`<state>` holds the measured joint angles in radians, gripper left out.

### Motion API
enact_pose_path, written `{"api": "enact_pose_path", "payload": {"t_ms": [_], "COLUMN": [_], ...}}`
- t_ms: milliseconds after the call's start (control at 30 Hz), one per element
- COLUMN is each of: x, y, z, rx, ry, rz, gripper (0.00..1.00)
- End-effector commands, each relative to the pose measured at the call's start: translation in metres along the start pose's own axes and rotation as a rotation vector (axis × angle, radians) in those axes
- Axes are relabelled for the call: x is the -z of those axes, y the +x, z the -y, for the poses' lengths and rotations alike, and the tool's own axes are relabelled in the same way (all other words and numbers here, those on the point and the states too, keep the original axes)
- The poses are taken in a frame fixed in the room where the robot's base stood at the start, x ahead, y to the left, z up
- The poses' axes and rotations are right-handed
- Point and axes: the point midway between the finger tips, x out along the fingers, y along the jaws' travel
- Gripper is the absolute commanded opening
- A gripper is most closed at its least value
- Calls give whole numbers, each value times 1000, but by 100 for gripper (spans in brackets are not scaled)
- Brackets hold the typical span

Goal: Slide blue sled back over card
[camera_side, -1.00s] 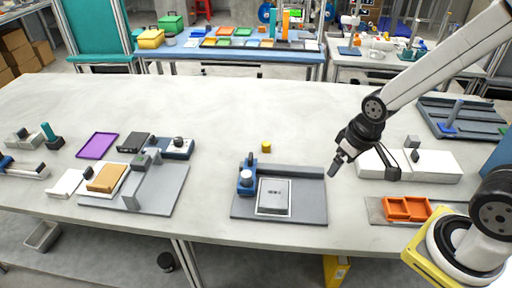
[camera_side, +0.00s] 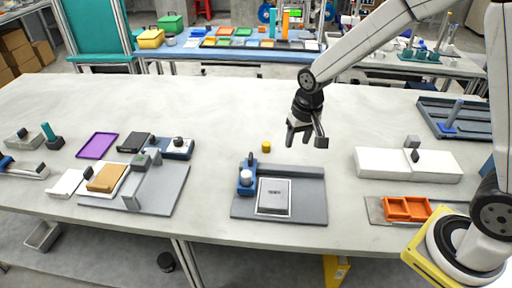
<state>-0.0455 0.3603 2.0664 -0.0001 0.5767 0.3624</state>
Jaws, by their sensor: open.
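The blue sled (camera_side: 246,180) stands at the left end of a grey base plate (camera_side: 307,206), with a pale round top and a dark upright knob behind it. The card (camera_side: 273,196), light-edged with a grey face and small dark print, lies flat on the plate just right of the sled. The sled is beside the card, not over it. A raised grey rail (camera_side: 292,171) runs along the plate's back. My gripper (camera_side: 305,142) is open and empty, pointing down above and behind the rail, to the right of the sled.
A small yellow cylinder (camera_side: 266,147) stands behind the plate. A white block (camera_side: 408,165) and an orange tray (camera_side: 407,208) are to the right. Another grey plate (camera_side: 170,193) with a tan block (camera_side: 106,178) is to the left. Bare table lies between the two plates.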

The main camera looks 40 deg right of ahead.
Motion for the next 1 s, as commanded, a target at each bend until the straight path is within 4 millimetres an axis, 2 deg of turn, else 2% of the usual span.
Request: {"api": "enact_pose_path", "payload": {"t_ms": [200,500,733,1000], "x": [40,85,105,112], "y": [20,50,71,78], "z": [25,58,76,82], "rx": [-16,-47,-69,-79], "ry": [132,316,427,469], "rz": [39,85,108,116], "gripper": [54,54,54,54]}}
